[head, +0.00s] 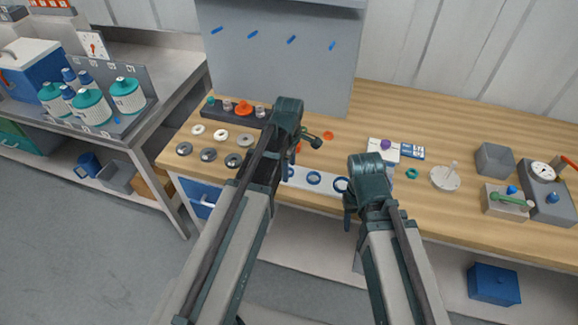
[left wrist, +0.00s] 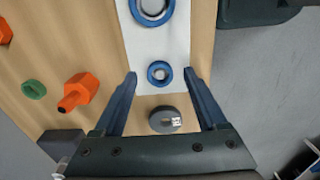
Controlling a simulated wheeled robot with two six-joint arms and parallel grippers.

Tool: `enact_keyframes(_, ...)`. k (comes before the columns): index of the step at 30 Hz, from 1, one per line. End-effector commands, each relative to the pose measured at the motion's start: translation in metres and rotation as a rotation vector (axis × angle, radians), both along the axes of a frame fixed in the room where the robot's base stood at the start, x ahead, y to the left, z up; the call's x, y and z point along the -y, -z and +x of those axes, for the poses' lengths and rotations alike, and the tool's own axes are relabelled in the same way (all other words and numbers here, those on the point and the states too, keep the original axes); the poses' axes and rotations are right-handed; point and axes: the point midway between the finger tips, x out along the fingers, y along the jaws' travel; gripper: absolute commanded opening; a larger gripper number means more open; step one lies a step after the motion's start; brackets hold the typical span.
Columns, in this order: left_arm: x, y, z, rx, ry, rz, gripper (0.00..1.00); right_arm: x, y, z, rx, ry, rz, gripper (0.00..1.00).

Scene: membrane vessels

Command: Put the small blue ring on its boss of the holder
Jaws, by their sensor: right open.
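The small blue ring (left wrist: 159,73) lies on a white strip (left wrist: 174,40) near its end. My left gripper (left wrist: 159,78) is open above it, with one finger on each side and clear gaps. A larger blue ring (left wrist: 152,9) lies farther along the strip. In the head view my left gripper (head: 268,168) covers part of the white strip (head: 301,175), and the small ring seems hidden behind it. My right gripper (head: 352,205) is open and empty at the bench's front edge. I cannot tell which piece is the holder; its bosses are not clear.
A grey disc (left wrist: 165,119) lies just past the strip's end. An orange hexagonal piece (left wrist: 80,91) and a green ring (left wrist: 34,89) lie beside the strip. Grey fixtures (head: 508,203) and a white disc with a peg (head: 445,178) stand at the right of the bench.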

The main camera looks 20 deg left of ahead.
Motion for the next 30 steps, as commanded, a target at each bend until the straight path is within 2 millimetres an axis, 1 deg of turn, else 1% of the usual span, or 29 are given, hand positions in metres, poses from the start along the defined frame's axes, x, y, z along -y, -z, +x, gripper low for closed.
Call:
enact_keyframes(8,0.0,-0.002,0.0,0.0,0.0,0.0,0.74,0.0,-0.002,0.0,0.0,0.0,0.0,0.5)
enact_keyframes(14,0.0,-0.013,0.0,0.0,0.0,0.0,0.74,0.0,-0.013,0.0,0.0,0.0,0.0,0.5)
enact_keyframes(20,0.0,-0.037,0.0,0.0,0.0,0.0,0.74,0.0,-0.037,0.0,0.0,0.0,0.0,0.5)
enact_keyframes(30,0.0,-0.09,0.0,0.0,0.0,0.0,0.74,0.0,-0.09,0.0,0.0,-0.001,0.0,0.5)
